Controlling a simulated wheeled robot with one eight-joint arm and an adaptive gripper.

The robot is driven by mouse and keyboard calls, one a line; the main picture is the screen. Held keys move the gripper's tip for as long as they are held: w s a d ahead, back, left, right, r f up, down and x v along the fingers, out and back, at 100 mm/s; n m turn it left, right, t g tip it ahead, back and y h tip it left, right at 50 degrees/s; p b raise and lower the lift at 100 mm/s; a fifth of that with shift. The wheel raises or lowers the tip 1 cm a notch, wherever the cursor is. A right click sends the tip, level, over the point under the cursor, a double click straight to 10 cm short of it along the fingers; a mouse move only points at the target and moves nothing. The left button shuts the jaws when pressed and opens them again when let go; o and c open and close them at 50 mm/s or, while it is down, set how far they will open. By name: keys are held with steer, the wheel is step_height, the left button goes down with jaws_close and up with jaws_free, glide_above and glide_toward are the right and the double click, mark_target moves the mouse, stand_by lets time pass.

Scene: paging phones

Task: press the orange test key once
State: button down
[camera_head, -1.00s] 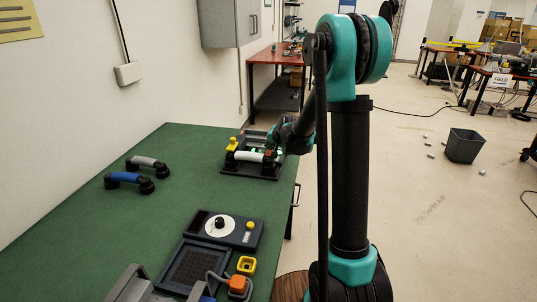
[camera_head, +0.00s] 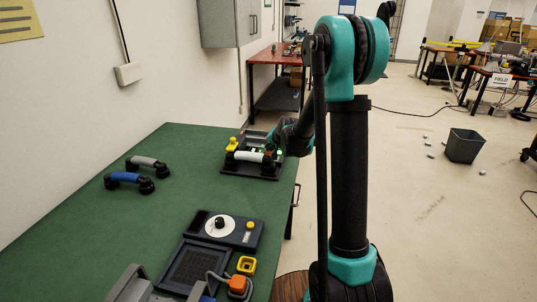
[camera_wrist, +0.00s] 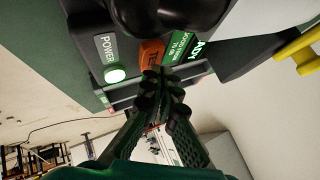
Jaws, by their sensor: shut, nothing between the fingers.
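The orange test key (camera_wrist: 151,53) shows in the wrist view, its lettering partly covered by my fingertips. My gripper (camera_wrist: 161,78) is shut and empty, with its tips right at the key's near edge. I cannot tell whether they touch it or how far the key is pressed. Beside the key are a lit lamp (camera_wrist: 115,75) near the POWER label and a green READY sign (camera_wrist: 183,47). In the head view, the dark phone station (camera_head: 248,174) stands at the table's far right end; my wrist partly hides its right side.
A white handset (camera_head: 247,156) and a yellow part (camera_head: 233,144) are on the station. Blue (camera_head: 123,177) and grey (camera_head: 147,161) handsets lie to the left. A dial unit (camera_head: 247,234) and yellow square piece (camera_head: 246,264) are nearer. The middle of the green table (camera_head: 190,195) is clear.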

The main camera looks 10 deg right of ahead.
mark_target(269, 154)
steer(key=shift+f, duration=0.5)
stand_by(0.8)
steer(key=shift+r, duration=0.9)
steer(key=shift+r, duration=0.1)
steer(key=shift+r, duration=2.45)
steer(key=s+d+f+n+g+h, duration=0.1)
steer(key=s+d+f, duration=0.2)
steer(key=s, duration=1)
steer(key=s+d+f+n+g+h, duration=0.1)
steer(key=s+f, duration=0.3)
steer(key=s, duration=1)
steer(key=s+d+f+n+g, duration=0.2)
steer(key=s+d+f+n, duration=0.1)
steer(key=s, duration=1)
steer(key=shift+s+d+f+g+h, duration=0.3)
steer(key=shift+d+h, duration=0.1)
steer(key=shift+d, duration=0.4)
